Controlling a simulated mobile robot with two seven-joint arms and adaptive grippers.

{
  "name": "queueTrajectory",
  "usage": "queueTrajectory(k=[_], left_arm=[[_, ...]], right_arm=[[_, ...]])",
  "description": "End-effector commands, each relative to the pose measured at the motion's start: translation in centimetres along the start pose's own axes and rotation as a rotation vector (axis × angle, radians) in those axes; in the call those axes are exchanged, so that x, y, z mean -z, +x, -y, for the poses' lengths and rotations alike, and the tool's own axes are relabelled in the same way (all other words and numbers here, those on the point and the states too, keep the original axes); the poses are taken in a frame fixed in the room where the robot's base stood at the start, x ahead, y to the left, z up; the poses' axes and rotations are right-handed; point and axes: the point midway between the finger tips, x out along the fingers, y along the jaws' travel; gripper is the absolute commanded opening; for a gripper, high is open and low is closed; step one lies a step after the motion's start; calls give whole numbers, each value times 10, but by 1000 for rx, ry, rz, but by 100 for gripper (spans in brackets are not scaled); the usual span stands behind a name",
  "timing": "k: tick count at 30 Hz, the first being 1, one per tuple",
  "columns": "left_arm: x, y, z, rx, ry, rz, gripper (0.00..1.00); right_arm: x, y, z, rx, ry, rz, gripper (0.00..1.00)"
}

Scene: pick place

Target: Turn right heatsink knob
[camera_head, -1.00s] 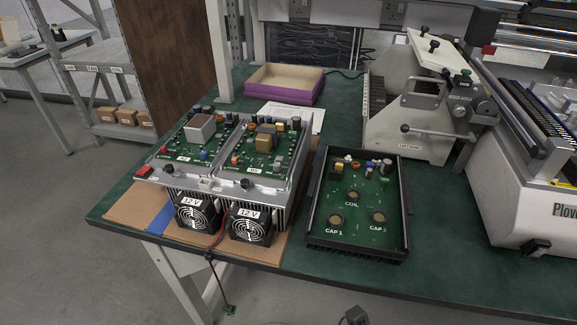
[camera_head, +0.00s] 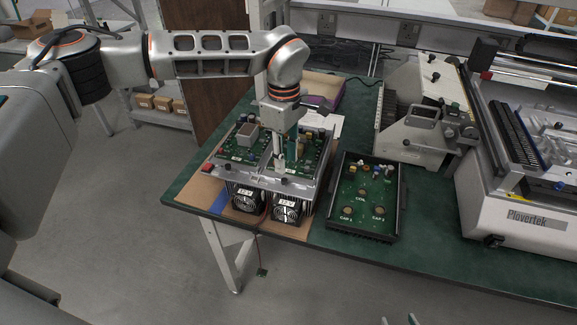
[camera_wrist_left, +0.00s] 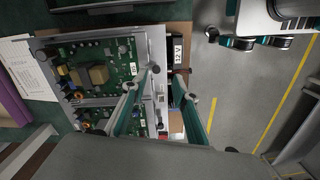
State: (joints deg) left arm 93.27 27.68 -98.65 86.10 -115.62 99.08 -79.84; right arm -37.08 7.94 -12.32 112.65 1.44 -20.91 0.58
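The heatsink unit (camera_head: 254,184) stands on the table with two green boards on top and two fans in front. Its right knob is a small dark knob (camera_head: 285,180) on the front rail, above the right fan. It also shows in the wrist view (camera_wrist_left: 155,69). My left gripper (camera_head: 283,167) points down over the right board's front, close to this knob. Its two teal fingers are apart in the wrist view (camera_wrist_left: 165,76), with the knob by one fingertip; contact is unclear. My right gripper (camera_head: 398,320) barely shows at the bottom edge, with fingertips apart and nothing between them.
A black tray with a green board (camera_head: 362,222) lies to the right of the heatsink. A purple box (camera_head: 321,102) is behind my left wrist. A grey lever machine (camera_head: 419,125) and the white Plovertek machine (camera_head: 505,220) stand further right.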

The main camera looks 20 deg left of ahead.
Motion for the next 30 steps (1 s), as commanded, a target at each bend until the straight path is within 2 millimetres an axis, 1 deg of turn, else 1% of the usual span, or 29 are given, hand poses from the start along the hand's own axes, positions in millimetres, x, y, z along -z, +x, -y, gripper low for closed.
queueTrajectory(k=[1,2,5,15,19,24,30], left_arm=[[7,-6,-2,-5,-4,-18,29],[10,-7,-3,-7,-5,-25,29],[13,0,-4,-7,-6,-31,29],[12,50,-3,-6,-5,-27,29],[13,64,-4,-7,-6,-26,29],[13,70,-4,-9,-5,-27,29],[13,71,-4,-9,-5,-27,29]], right_arm=[[-1,-1,-1,-1,-3,6,40],[-2,-2,-2,-2,-4,8,40],[-3,-1,-2,-2,-6,10,40],[0,-3,-2,-2,-5,8,40],[1,-3,-2,-2,-5,7,40],[2,-3,-2,-2,-4,7,40],[2,-3,-2,-2,-4,6,40]])
